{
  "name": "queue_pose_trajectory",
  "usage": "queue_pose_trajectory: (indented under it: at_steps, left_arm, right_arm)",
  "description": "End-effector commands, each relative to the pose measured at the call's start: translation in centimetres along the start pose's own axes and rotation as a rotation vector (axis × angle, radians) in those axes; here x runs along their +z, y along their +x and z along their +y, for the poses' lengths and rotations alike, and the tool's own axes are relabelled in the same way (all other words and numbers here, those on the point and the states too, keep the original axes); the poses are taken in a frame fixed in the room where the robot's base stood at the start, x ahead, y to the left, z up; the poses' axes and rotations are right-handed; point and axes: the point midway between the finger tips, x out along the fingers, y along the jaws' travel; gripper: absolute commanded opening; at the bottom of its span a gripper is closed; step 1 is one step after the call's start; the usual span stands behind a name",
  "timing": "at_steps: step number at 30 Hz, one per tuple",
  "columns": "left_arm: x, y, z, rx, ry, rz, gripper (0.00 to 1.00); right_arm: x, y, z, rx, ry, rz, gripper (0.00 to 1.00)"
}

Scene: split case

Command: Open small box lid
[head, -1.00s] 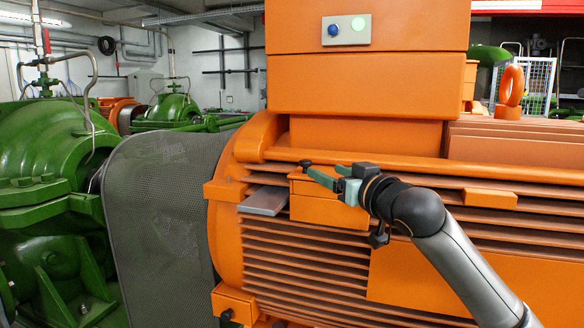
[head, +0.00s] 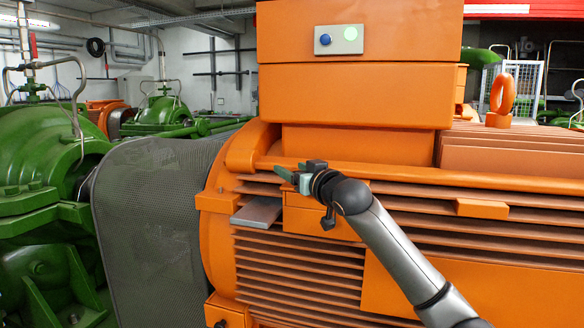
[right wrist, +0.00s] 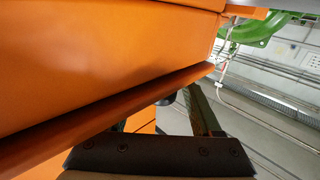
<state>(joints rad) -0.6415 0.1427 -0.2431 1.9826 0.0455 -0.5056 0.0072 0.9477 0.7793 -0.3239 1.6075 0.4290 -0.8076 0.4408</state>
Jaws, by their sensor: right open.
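A small orange box (head: 325,222) is fixed to the side of the large orange motor, below a long ledge. Its upper part is partly covered by my right gripper and wrist, and I cannot tell whether its lid is shut. My right gripper (head: 283,174) is at the box's upper left, just under the ledge, pointing left, with nothing visibly held. In the right wrist view its two green fingers (right wrist: 165,108) stand apart below a large orange surface. A small dark part shows between them. My left gripper is not in view.
A flat grey plate (head: 258,212) juts out left of the small box. The motor's ribs (head: 300,265) run below. A grey mesh guard (head: 150,220) and green pump (head: 45,190) stand left.

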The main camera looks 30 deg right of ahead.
Motion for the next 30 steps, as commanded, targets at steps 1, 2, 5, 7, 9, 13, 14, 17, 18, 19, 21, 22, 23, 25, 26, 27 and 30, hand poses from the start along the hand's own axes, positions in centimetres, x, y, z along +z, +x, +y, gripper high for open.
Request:
queue_pose_trajectory:
  at_steps: [1,2,5,7,9,13,14,17,18,19,21,22,23,25,26,27,30]
  left_arm:
    - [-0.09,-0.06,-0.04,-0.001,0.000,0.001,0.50]
    - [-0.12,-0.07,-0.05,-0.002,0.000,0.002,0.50]
    - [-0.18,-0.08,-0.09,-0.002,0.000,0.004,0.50]
    - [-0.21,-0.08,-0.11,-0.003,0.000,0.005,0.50]
    - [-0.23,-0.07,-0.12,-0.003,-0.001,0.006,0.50]
    - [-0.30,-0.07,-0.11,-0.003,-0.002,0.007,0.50]
    - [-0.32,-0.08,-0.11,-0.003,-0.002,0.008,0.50]
    - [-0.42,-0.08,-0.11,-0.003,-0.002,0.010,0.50]
    - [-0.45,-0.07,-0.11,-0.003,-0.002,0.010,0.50]
    - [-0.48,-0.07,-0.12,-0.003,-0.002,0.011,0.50]
    - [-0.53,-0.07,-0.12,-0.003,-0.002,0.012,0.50]
    - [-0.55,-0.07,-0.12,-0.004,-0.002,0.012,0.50]
    - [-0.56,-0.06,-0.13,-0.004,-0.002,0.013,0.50]
    - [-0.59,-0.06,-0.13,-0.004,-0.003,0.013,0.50]
    - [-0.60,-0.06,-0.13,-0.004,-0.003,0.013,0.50]
    - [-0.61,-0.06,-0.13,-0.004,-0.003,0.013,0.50]
    - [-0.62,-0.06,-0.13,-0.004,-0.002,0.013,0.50]
  right_arm:
    - [-0.05,0.32,-0.05,-0.001,0.000,0.000,0.66]
    - [-0.02,0.45,-0.07,-0.001,-0.001,0.000,0.66]
    - [0.06,0.72,-0.06,0.000,-0.001,-0.001,0.66]
    - [0.06,0.77,-0.06,0.000,-0.002,-0.001,0.66]
    - [0.06,0.77,-0.05,0.000,-0.002,-0.001,0.66]
    - [0.05,0.75,-0.05,0.000,-0.002,-0.001,0.65]
    - [0.05,0.75,-0.05,0.000,-0.002,-0.001,0.61]
    - [0.05,0.74,-0.04,0.000,-0.001,-0.001,0.50]
    - [0.05,0.73,-0.04,0.000,-0.001,-0.001,0.46]
    - [0.05,0.73,-0.04,0.000,-0.001,-0.001,0.42]
    - [0.05,0.73,-0.04,0.000,-0.001,-0.001,0.34]
    - [0.05,0.73,-0.03,0.000,-0.001,-0.001,0.31]
    - [0.05,0.73,-0.03,0.000,-0.001,-0.001,0.28]
    - [0.05,0.73,-0.03,0.000,-0.001,-0.001,0.20]
    - [0.05,0.72,-0.03,0.000,-0.001,-0.001,0.16]
    - [0.05,0.72,-0.03,0.000,-0.001,-0.001,0.12]
    - [0.05,0.72,-0.03,0.000,-0.001,-0.001,0.01]
